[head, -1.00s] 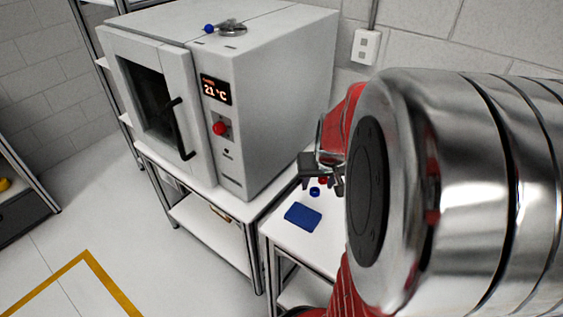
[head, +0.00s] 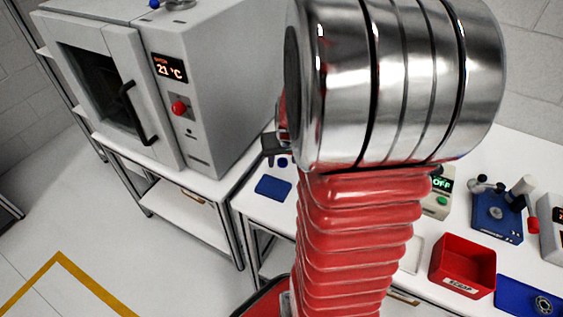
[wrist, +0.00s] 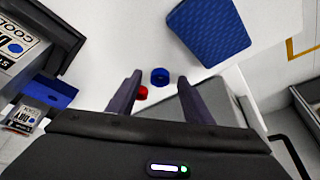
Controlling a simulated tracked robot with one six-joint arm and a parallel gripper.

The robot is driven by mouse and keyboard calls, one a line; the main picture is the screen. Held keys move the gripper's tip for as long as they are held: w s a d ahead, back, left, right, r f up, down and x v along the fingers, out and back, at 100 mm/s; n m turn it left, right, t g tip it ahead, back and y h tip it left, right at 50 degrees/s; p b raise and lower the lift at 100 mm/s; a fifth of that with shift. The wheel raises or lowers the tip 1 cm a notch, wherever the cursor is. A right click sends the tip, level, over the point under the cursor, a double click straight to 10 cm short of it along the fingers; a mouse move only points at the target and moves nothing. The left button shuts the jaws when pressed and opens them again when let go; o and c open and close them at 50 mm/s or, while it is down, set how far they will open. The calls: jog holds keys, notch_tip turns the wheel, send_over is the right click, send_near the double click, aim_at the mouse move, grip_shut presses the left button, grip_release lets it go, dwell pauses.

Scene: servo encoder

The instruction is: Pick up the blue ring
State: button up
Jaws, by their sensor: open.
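The blue ring (head: 283,162) lies on the white table in the head view, just beside my gripper (head: 272,148), which is partly hidden by my arm. In the wrist view the blue ring (wrist: 160,71) appears between the two dark fingertips of my gripper (wrist: 159,80), toward their far ends. The fingers are apart and nothing is held. A small red object (wrist: 141,93) lies close to the left finger. I cannot tell how high the fingers are above the ring.
A textured blue mat (head: 273,188) lies near the table's front left corner. A white oven (head: 210,90) stands at the left. A red bin (head: 463,262), a blue device (head: 497,216) and a blue tray (head: 520,293) are at the right. My arm hides the middle of the table.

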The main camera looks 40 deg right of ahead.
jog(key=shift+c, duration=0.3)
jog(key=c, duration=1.1)
